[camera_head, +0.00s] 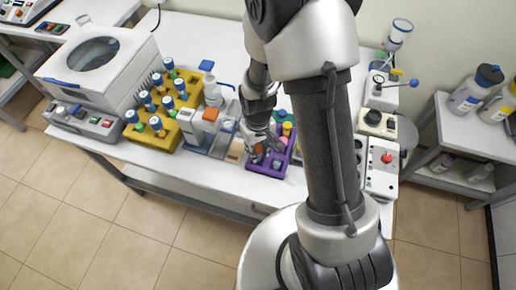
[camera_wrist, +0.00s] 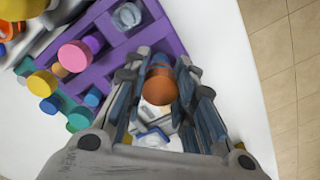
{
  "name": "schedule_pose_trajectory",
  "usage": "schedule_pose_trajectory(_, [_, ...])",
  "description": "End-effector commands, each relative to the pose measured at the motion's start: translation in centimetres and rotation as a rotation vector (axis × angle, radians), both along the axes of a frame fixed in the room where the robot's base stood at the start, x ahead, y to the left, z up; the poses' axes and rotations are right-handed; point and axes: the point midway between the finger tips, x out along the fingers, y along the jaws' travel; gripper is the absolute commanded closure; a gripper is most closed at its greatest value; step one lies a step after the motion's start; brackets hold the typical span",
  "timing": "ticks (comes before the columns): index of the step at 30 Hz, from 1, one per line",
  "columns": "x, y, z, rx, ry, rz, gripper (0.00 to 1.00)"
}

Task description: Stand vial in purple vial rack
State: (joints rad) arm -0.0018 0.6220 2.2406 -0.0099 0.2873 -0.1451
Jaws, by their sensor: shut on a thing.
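The purple vial rack (camera_head: 266,177) stands near the front edge of the white table, under my gripper (camera_head: 262,146). In the wrist view the rack (camera_wrist: 172,42) fills the upper middle, with square openings. My gripper (camera_wrist: 162,62) is shut on a vial with an orange-brown top (camera_wrist: 160,86), held between the two fingers at the rack's near edge. The vial's lower part is hidden, and I cannot tell whether it is inside an opening. A clear vial (camera_wrist: 127,15) sits in another opening of the rack.
Yellow racks with blue-capped tubes (camera_head: 165,137), a white bottle (camera_head: 211,90) and a centrifuge (camera_head: 97,62) are to the left. A device with a red button (camera_head: 386,158) is to the right.

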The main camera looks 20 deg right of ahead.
Motion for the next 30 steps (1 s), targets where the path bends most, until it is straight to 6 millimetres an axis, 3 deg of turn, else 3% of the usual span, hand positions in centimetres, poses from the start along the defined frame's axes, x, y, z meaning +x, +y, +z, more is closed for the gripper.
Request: schedule_pose_trajectory(30, [0.0, 0.0, -2.1, 0.000, 0.000, 0.000, 0.96])
